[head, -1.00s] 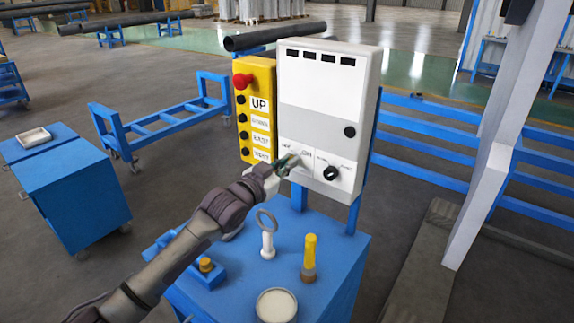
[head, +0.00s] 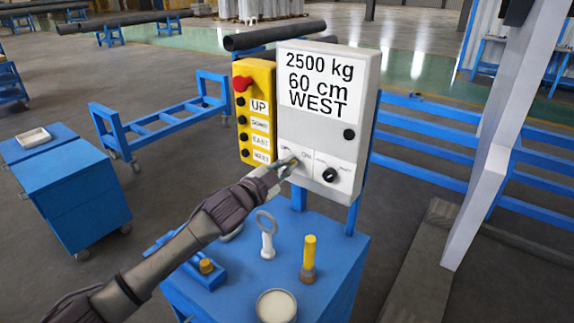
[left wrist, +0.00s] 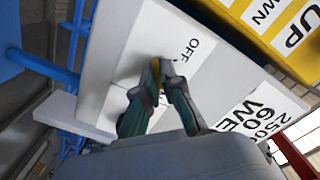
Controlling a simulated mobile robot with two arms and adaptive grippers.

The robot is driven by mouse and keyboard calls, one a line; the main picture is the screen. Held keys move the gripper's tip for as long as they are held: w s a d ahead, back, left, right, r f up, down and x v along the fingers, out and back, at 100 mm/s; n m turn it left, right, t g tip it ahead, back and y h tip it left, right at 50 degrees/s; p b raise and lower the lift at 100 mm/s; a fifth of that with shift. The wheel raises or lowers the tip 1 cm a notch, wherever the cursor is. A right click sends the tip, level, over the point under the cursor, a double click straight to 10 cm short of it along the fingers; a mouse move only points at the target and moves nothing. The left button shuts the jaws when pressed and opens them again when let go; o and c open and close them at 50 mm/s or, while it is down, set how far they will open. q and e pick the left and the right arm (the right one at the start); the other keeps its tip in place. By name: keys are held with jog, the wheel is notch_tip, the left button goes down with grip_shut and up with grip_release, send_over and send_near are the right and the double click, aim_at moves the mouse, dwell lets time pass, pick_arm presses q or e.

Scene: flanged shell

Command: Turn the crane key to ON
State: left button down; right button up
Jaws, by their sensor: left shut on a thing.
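The white control box (head: 318,125) stands on a blue post behind the blue cabinet. Its upper panel reads "2500 kg 60 cm WEST". The crane key sits low on its left side, between the OFF and ON labels. My left gripper (head: 284,165) is at that key in the head view, mostly covering it. In the left wrist view my left gripper (left wrist: 160,85) is shut on the key (left wrist: 155,68), whose small yellowish part shows at the fingertips beside the OFF label (left wrist: 190,48). The ON label is hidden there. My right gripper is not in view.
A black knob (head: 329,174) sits right of the key. The yellow pendant (head: 254,110) with a red button hangs left of the box. A ring-topped eye bolt (head: 267,238), a yellow-handled tool (head: 309,258) and a round dish (head: 276,306) stand on the blue cabinet (head: 340,265).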

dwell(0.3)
pick_arm(q)
jog(key=c, duration=1.3)
grip_release()
jog(key=v, duration=1.2)
